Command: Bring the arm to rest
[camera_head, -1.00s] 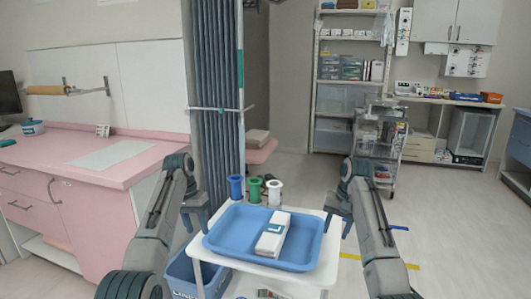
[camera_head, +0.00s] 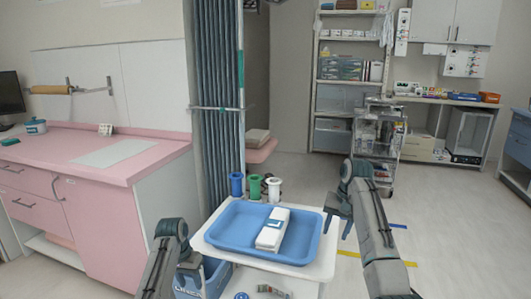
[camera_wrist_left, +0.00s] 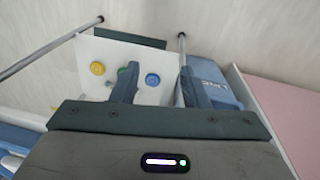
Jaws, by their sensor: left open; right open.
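My left gripper (camera_head: 190,264) is low at the left side of the white cart (camera_head: 318,268), beside the blue bin (camera_head: 215,278). In the left wrist view its two fingers (camera_wrist_left: 158,88) are apart with nothing between them. My right gripper (camera_head: 340,212) hangs at the cart's right side, open and holding nothing that I can see. The blue tray (camera_head: 228,243) lies on the cart top, with a white packet (camera_head: 272,230) in it. Neither gripper visibly touches the tray.
Blue, green and white spools (camera_head: 255,187) stand behind the tray. Small round items (camera_wrist_left: 97,68) lie on the cart's lower shelf. A pink counter (camera_head: 90,205) is at left and a folding curtain (camera_head: 215,100) behind.

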